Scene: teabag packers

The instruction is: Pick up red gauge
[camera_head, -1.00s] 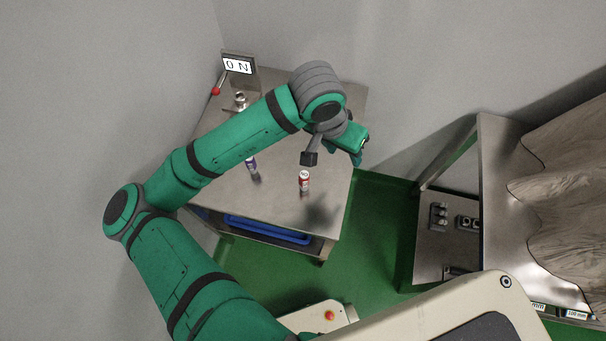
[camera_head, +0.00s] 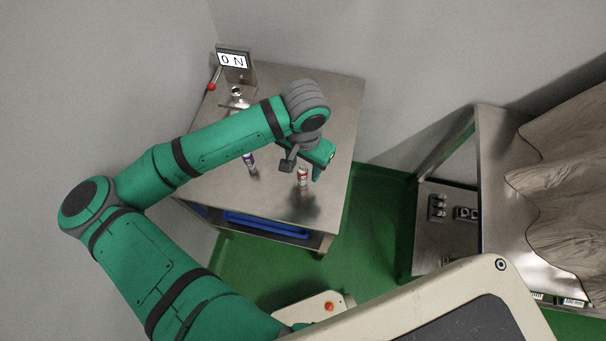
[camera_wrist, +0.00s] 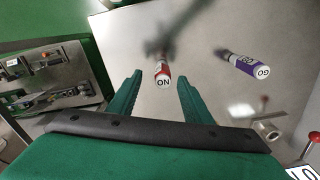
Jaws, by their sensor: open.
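The red gauge (camera_head: 303,177), a small red and white cylinder, stands upright on the steel table (camera_head: 330,110). In the wrist view the red gauge (camera_wrist: 162,75) shows its white top marked "NO", between and beyond the fingertips. My gripper (camera_wrist: 158,85) is open and empty, with one green finger on each side of the gauge in that view. In the head view my gripper (camera_head: 312,172) is just above the gauge; the fingers are partly hidden and I cannot tell whether they touch it.
A purple and white gauge (camera_head: 249,161) stands to the left on the same table; it also shows in the wrist view (camera_wrist: 243,63). A blue tray (camera_head: 265,226) sits under the tabletop. Another table (camera_head: 495,180) is right.

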